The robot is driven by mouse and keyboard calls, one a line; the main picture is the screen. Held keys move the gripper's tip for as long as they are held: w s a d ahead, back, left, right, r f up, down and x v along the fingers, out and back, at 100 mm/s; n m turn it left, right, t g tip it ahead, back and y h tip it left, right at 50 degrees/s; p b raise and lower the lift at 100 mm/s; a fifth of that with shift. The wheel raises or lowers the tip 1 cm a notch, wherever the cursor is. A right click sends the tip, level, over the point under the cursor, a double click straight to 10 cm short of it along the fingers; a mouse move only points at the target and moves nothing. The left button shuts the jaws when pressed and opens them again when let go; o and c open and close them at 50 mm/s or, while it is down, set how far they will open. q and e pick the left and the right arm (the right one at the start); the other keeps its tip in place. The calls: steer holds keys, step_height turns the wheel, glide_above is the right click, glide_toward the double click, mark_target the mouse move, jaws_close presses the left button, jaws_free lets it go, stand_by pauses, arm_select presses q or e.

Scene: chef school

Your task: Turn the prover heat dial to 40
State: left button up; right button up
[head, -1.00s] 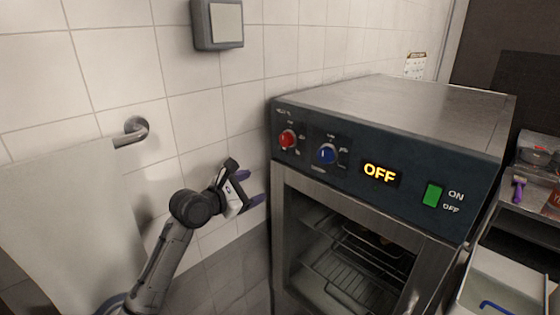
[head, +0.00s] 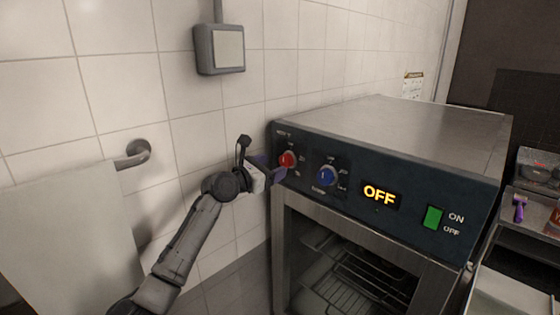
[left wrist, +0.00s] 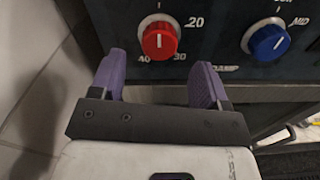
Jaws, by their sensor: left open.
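The prover's front panel has a red dial (head: 287,160) at its left end. In the left wrist view the red dial (left wrist: 160,40) has a white line on its face and the marks 20, 30 and 40 around it, so it looks like the heat dial. My left gripper (head: 271,174) is open at the panel's left edge. In the wrist view its two purple fingers (left wrist: 160,76) stand apart, below the dial and to either side of it, with nothing between them. Whether they touch the panel I cannot tell. My right gripper is not in view.
A blue dial (head: 327,176) sits right of the red one, with MID beside it in the wrist view. The display (head: 379,195) reads OFF, and a green switch (head: 433,217) is further right. A tiled wall and a wall rail (head: 133,154) are at the left.

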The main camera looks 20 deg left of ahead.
mark_target(284, 161)
arm_select(q)
steer(key=shift+x, duration=1.95)
steer(key=c, duration=0.9)
